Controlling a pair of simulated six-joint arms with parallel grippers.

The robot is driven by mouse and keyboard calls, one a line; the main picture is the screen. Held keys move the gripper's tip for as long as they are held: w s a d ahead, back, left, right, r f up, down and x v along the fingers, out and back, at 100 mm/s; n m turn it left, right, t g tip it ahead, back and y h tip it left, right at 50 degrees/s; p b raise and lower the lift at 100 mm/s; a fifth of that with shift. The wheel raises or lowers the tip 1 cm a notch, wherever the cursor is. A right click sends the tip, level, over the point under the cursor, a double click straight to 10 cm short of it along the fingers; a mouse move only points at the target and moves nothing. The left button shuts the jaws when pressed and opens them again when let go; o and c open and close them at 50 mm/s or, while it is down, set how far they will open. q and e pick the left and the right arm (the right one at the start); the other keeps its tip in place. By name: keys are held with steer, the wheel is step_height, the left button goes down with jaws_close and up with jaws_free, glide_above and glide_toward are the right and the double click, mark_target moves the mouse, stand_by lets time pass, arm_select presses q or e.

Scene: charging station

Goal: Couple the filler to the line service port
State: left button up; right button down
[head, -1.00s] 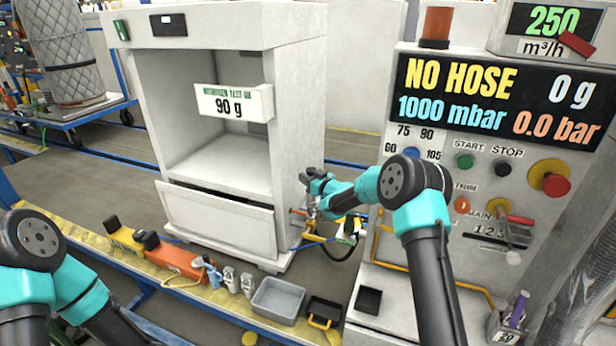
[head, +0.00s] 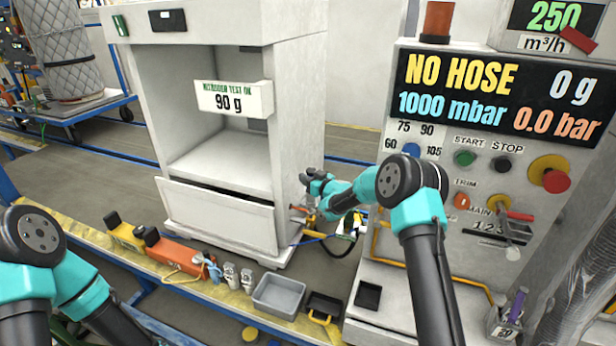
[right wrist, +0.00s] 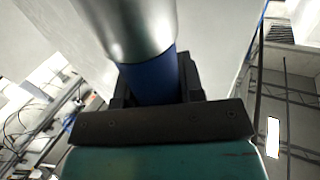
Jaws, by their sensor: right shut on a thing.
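My right gripper (head: 318,183) is beside the lower right side of the white cabinet (head: 297,150). In the right wrist view it is shut on the blue part of the filler (right wrist: 150,78), whose wide silver end (right wrist: 130,28) points away from the jaws. In the head view, the gripper and wrist mostly hide the filler. Brass and orange service fittings (head: 300,210) show just below the gripper at the cabinet's side. I cannot tell whether the filler touches the port. A black hose (head: 340,250) hangs in a loop below. My left gripper is out of view; only left arm links show.
The control panel (head: 480,170) stands close on the right, its display (head: 500,95) reading "NO HOSE", 0 g. Along the yellow-edged bench are an orange tool (head: 180,255), a grey bin (head: 278,296) and a black tray (head: 325,305). A yellow rail (head: 440,275) fronts the panel.

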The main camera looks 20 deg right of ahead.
steer(key=shift+f, duration=1.45)
steer(key=c, duration=0.7)
jaws_free()
steer(key=shift+o, duration=0.2)
